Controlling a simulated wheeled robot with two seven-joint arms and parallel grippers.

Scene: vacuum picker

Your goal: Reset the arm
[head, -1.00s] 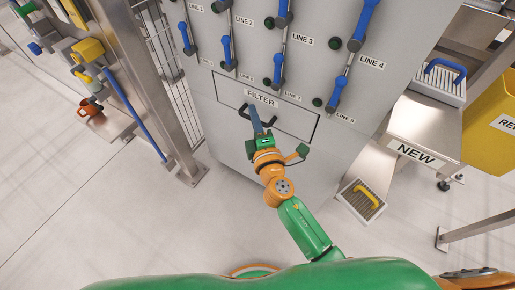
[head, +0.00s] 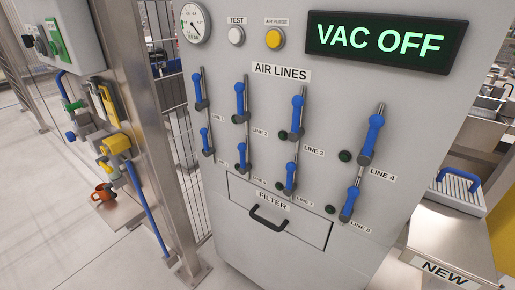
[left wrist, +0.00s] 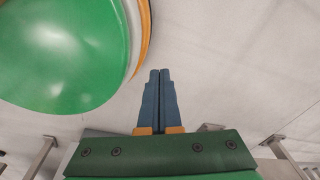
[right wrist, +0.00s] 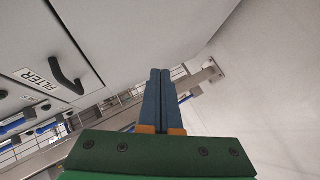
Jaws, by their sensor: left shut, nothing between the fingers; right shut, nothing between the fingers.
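My left gripper (left wrist: 160,100) is shut and empty in the left wrist view, its blue fingers together above the pale floor. My right gripper (right wrist: 161,100) is shut and empty in the right wrist view. The filter drawer (head: 310,231) is flush in the grey cabinet front, and its black handle (head: 268,221) is free. The handle also shows at the left in the right wrist view (right wrist: 66,77), apart from my right fingers. Neither arm shows in the head view.
The cabinet (head: 285,268) has blue line levers, a gauge, two buttons and a display (head: 385,40) reading "VAC OFF". A steel post (head: 150,130) stands left. A "NEW" shelf (head: 455,240) with a blue-handled filter (head: 455,190) is right. Floor at lower left is clear.

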